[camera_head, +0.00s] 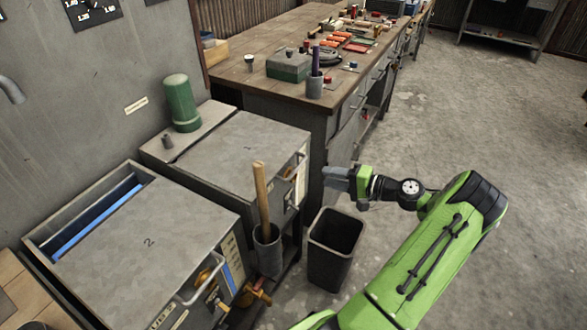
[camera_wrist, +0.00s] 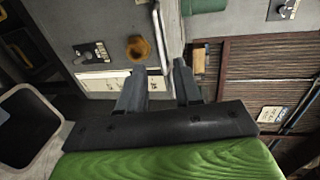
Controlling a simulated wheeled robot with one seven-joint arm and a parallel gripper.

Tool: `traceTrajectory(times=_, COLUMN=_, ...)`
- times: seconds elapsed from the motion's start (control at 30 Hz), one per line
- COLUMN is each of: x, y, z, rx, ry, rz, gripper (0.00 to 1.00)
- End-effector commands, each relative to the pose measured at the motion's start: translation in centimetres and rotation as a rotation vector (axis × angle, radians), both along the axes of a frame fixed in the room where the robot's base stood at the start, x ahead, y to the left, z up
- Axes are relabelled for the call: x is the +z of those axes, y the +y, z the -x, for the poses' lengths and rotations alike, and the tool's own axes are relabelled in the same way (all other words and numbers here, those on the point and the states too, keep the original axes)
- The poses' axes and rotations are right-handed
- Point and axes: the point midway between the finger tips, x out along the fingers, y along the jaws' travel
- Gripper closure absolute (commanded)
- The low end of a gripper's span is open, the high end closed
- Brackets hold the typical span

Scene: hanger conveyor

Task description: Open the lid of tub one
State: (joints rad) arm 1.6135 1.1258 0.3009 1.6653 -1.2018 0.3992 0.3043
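Tub one (camera_head: 232,150) is a grey metal box with a flat lid that lies closed, as far as I can see. A handle and labels are on its right-hand front face. My gripper (camera_head: 330,176) is to the right of that face, pointing left at it and apart from it in the head view. In the wrist view my gripper's fingers (camera_wrist: 160,80) stand apart with nothing held between them. Beyond them is a grey panel (camera_wrist: 115,25) with a dark knob, a pale label and a round brass part; I cannot tell which tub's panel it is.
Tub two (camera_head: 150,240) stands in front, with a blue strip showing in its left slot. A grey holder (camera_head: 267,252) with a wooden handle and a black bin (camera_head: 335,248) stand below my gripper. A workbench (camera_head: 255,50) is behind.

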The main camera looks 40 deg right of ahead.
Motion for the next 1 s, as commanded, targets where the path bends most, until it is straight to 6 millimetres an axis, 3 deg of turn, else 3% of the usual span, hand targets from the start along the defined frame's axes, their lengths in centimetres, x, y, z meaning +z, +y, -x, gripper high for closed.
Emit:
traceTrajectory(times=0.2, x=-1.4, y=2.0, z=-5.3, rx=0.006, ry=0.0, rz=0.0, gripper=0.66)
traceTrajectory(times=0.43, x=-2.4, y=3.6, z=-9.9, rx=0.003, ry=0.0, rz=0.0, gripper=0.66)
traceTrajectory(times=0.6, x=-2.6, y=4.0, z=-11.2, rx=0.0, ry=0.002, rz=0.001, gripper=0.66)
traceTrajectory(times=0.83, x=-2.5, y=4.0, z=-11.2, rx=0.0, ry=0.002, rz=0.0, gripper=0.66)
traceTrajectory(times=1.0, x=-2.5, y=4.0, z=-11.2, rx=0.0, ry=0.002, rz=0.001, gripper=0.92)
